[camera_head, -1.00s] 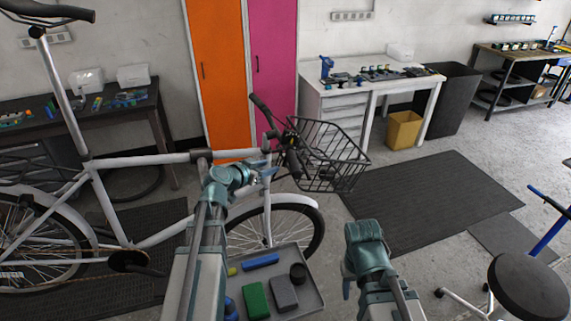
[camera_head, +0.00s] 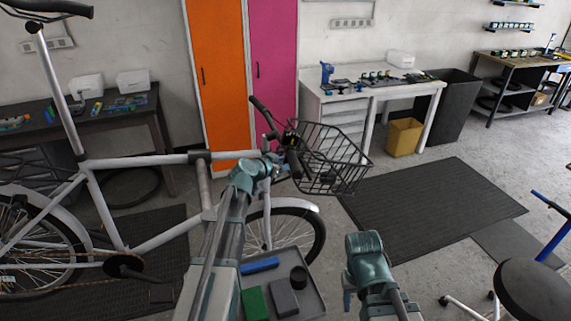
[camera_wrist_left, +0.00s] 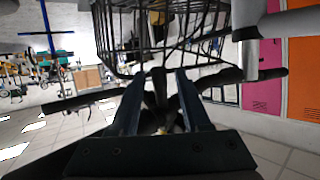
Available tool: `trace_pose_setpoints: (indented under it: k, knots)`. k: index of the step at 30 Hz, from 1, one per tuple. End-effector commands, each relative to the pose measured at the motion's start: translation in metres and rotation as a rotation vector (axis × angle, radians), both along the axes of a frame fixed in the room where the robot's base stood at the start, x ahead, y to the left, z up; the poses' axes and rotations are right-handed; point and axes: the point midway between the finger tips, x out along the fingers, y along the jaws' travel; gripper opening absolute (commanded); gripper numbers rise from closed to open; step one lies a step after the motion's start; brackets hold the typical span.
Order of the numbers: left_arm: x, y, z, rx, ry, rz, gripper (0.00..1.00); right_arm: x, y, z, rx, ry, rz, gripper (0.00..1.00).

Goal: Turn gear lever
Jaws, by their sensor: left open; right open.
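A white bicycle stands on the left, its handlebar (camera_head: 265,112) turned so that one dark grip (camera_head: 293,163) points towards me. The gear lever cannot be told apart from the dark parts around the grip. My left gripper (camera_head: 279,163) is beside this near grip, partly hidden by its own wrist. In the left wrist view, the open fingers of my left gripper (camera_wrist_left: 158,75) stand on either side of dark bar parts; I cannot tell whether they touch. My right gripper (camera_head: 347,300) hangs low at the right of the bicycle, open and away from it.
A wire basket (camera_head: 335,178) sits just right of the handlebar, close to my left gripper. A grey tray (camera_head: 312,300) with blocks lies below. A black stool (camera_head: 535,290) stands at the right. The dark floor mat (camera_head: 430,215) is clear.

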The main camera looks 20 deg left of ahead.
Motion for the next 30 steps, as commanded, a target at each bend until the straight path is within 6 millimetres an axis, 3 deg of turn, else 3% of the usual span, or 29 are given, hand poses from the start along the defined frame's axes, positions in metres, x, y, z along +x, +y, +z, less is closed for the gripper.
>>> trace_pose_setpoints:
  k: [1,9,30]
  knots:
    - [-0.0001,-0.0001,0.0,0.0,0.0,0.0,0.45,0.0,0.0,0.0,0.0,0.0,0.0,0.5]
    - [-0.0002,0.0,0.0,0.0,0.0,0.0,0.0,0.0,0.0,0.0,0.0,0.0,0.0,0.5]
    - [-0.0004,0.0,-0.0001,0.0,0.0,-0.001,0.0,0.0,0.0,0.0,0.0,0.0,0.0,0.5]
